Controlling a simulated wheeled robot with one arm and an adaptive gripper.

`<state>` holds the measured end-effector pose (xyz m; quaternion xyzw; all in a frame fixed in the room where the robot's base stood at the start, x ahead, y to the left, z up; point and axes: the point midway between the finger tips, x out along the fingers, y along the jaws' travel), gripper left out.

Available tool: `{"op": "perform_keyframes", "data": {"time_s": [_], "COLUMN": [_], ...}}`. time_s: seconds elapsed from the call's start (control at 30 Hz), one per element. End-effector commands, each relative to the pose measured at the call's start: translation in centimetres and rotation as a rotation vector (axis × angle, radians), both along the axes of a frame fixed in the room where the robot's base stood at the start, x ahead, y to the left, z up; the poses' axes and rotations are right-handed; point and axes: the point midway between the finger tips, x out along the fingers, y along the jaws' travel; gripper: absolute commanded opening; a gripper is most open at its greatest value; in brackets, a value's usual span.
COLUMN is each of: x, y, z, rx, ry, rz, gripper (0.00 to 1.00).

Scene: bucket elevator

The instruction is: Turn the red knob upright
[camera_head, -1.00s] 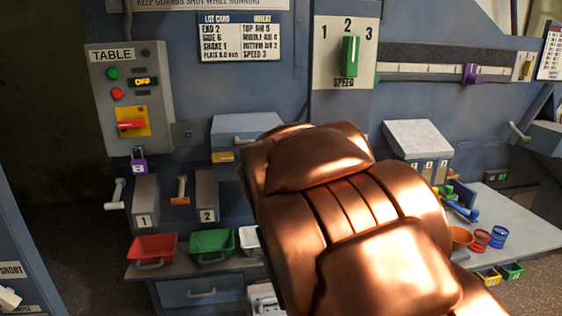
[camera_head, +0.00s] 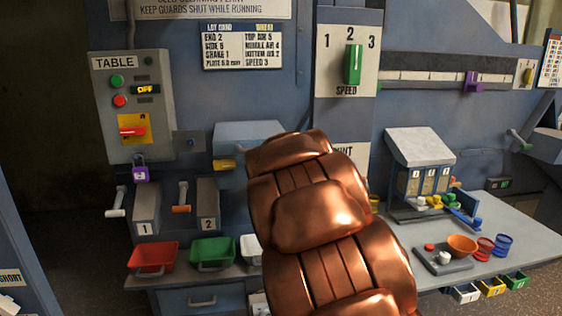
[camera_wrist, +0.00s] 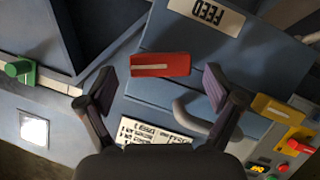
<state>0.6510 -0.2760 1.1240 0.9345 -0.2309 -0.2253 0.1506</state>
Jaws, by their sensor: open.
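A red knob (camera_wrist: 160,65), a bar with a pale line along it, lies nearly level in the wrist view, close to a panel marked FEED (camera_wrist: 207,13), whose letters appear upside down. My gripper (camera_wrist: 159,86) is open, with one finger to the left of the knob and one to the right. Gaps show between the fingers and the knob's ends, so it is not gripped. How far the fingertips stand off its face is unclear. In the head view my copper-coloured arm covers the middle, and neither this knob nor my gripper shows there.
A TABLE box (camera_head: 130,105) carries another red handle (camera_head: 132,131) on a yellow plate, lying level. A green SPEED knob (camera_head: 353,64) stands upright. A grey handle (camera_wrist: 190,117) is near my right finger in the wrist view. Red (camera_head: 152,258) and green bins (camera_head: 212,251) stand lower left.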

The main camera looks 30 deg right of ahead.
Motion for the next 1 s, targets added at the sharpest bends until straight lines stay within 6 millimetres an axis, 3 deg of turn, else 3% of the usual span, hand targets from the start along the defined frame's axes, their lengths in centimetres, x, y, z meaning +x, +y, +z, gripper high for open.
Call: {"op": "perform_keyframes", "data": {"time_s": [0.2,0.57,1.0], "x": [1.14,1.37,1.37], "y": [-0.70,-0.84,-0.83], "z": [-0.72,-0.78,-0.74], "rx": [0.001,0.002,0.001], "ry": [0.003,0.002,0.001], "rz": [0.001,0.001,0.001], "gripper": [0.92,0.92,0.48]}}
